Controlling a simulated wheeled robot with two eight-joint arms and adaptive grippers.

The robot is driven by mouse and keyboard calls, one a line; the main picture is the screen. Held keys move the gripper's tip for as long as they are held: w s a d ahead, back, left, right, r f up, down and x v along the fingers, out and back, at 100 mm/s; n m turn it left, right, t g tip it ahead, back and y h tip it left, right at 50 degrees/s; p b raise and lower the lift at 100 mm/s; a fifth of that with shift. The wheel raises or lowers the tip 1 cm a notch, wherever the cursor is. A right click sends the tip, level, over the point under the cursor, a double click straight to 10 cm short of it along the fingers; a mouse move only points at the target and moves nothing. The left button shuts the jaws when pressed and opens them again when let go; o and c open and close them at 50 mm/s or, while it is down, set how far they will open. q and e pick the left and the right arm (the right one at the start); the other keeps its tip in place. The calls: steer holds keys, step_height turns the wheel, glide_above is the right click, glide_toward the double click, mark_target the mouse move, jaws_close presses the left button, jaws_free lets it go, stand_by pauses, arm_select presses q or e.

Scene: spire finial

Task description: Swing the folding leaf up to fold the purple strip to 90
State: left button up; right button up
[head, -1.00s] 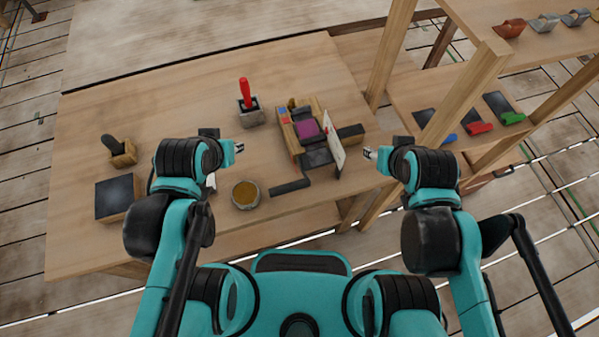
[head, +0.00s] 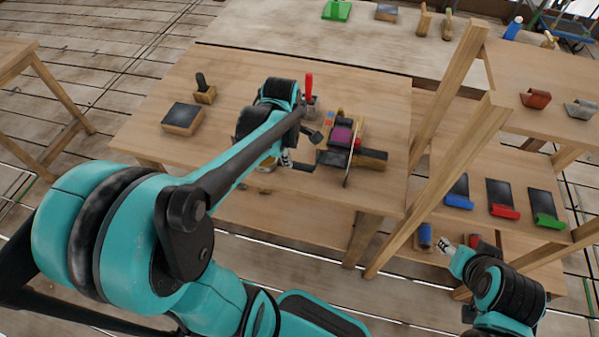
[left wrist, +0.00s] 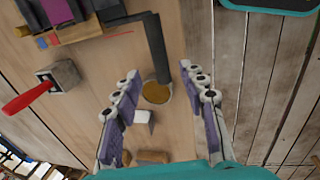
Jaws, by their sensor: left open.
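The purple strip (head: 341,135) sits in the folding device (head: 330,157) on the workbench, and it also shows at the top left of the left wrist view (left wrist: 57,11). A dark L-shaped bar (left wrist: 154,45) reaches out from the device, apparently the leaf's handle. My left gripper (left wrist: 158,72) is open and empty above the bench, with the bar's end between and beyond its fingers. In the head view it (head: 287,158) is left of the device, partly hidden by my arm. My right gripper (head: 445,245) is low at the right, away from the device; its opening is too small to judge.
A gold-filled bowl (left wrist: 157,92) and a white block (left wrist: 145,118) lie below the left fingers. Wooden shelf posts (head: 440,190) rise further right.

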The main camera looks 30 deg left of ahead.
arm_select(q)
steer(key=f+b, duration=0.1)
steer(key=f, duration=0.2)
steer(key=w+f+b, duration=0.1)
steer(key=f, duration=0.2)
steer(key=shift+w+a+f+b, duration=0.2)
steer(key=shift+f+b, duration=0.15)
steer(key=shift+f, duration=0.05)
jaws_close()
